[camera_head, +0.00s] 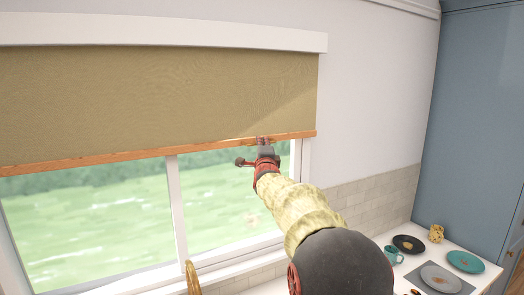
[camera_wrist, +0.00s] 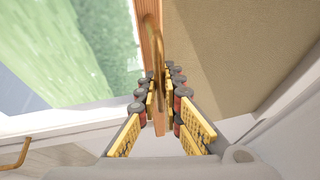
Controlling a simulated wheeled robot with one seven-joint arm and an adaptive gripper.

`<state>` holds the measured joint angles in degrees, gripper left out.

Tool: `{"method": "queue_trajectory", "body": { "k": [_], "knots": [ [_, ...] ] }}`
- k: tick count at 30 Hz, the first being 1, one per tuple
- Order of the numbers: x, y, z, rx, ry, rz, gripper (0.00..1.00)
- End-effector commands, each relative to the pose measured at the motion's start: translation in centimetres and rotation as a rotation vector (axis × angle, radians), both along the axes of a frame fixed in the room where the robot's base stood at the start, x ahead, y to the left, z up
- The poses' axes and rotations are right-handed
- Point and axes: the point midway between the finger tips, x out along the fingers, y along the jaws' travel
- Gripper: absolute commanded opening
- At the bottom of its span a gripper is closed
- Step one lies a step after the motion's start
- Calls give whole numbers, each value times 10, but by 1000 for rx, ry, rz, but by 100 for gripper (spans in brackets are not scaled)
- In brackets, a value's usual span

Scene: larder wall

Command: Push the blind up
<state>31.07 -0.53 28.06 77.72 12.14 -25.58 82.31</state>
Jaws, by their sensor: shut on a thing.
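The tan blind (camera_head: 150,95) hangs over the upper half of the window, with a wooden rail (camera_head: 90,159) along its lower edge. My gripper (camera_head: 263,140) is at this rail, near its right end. In the wrist view my gripper (camera_wrist: 162,88) has its fingers close on both sides of a brass pull (camera_wrist: 158,38) on the wooden rail (camera_wrist: 152,12), and is shut on the pull. The fingers hide part of the pull and rail. The blind's cloth (camera_wrist: 220,50) shows to the right in the wrist view.
The window glass (camera_head: 90,225) below the blind is uncovered, with a white upright bar (camera_head: 177,205). A counter at the lower right holds plates (camera_head: 440,278), a teal mug (camera_head: 393,254) and a yellow item (camera_head: 436,233). A tall blue cupboard (camera_head: 475,120) stands at the right.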

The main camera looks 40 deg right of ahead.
Motion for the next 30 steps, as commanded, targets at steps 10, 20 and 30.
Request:
{"method": "queue_trajectory", "body": {
  "k": [10, 20, 30],
  "knots": [
    [0, 0, 1, 0, -2, 0, 14],
    [0, 0, 0, 0, 0, 0, 27],
    [-7, 6, -3, 1, 2, 0, 27]
  ]
}}
